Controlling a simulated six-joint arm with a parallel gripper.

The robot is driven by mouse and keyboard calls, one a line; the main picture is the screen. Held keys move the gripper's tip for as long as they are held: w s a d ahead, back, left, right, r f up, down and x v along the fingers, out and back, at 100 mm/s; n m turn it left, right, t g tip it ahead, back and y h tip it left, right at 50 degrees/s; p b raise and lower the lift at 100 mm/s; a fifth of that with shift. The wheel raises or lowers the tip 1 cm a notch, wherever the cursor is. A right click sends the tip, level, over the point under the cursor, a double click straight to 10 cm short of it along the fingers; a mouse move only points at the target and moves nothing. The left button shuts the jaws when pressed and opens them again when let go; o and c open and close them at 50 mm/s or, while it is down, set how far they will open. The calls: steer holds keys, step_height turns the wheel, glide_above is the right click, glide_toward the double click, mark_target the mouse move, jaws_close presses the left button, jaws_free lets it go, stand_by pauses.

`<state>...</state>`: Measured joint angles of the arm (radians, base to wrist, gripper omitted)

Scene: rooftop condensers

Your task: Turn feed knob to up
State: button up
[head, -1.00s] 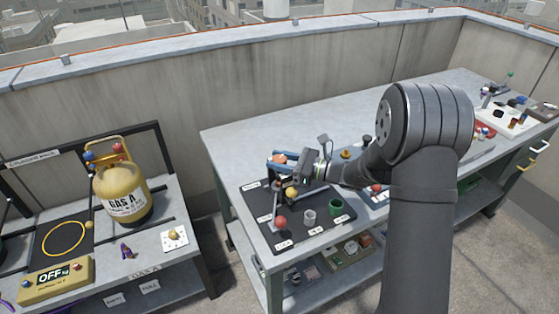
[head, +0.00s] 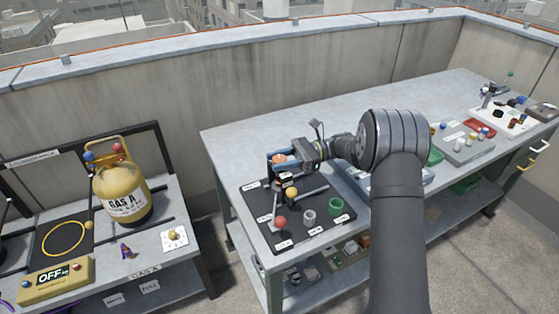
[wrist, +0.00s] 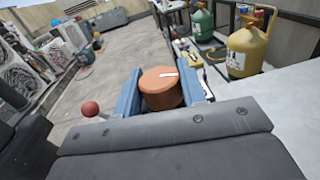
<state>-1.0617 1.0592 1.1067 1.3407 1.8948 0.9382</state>
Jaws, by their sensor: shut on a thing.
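The feed knob appears to be the round orange-brown knob (wrist: 161,88) with a short white mark on its top. It stands at the back of the black panel (head: 262,204) on the bench. My gripper (wrist: 163,92) is shut on it, with one blue finger on each side. In the head view my gripper (head: 284,160) reaches the knob from the right and hides part of it. The labels on the panel are too small to read, so I cannot tell which position the mark points to.
On the panel, close to my gripper, are levers with a yellow ball (head: 292,192) and a red ball (head: 281,222), a grey cup (head: 310,215) and a green cup (head: 336,205). A yellow gas cylinder (head: 122,192) stands left across a gap. The bench's back middle is clear.

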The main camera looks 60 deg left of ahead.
steer(key=shift+n+h, duration=0.4)
steer(key=shift+h, duration=0.4)
steer(key=o, duration=1)
steer(key=shift+c, duration=0.2)
steer(key=shift+y, duration=0.3)
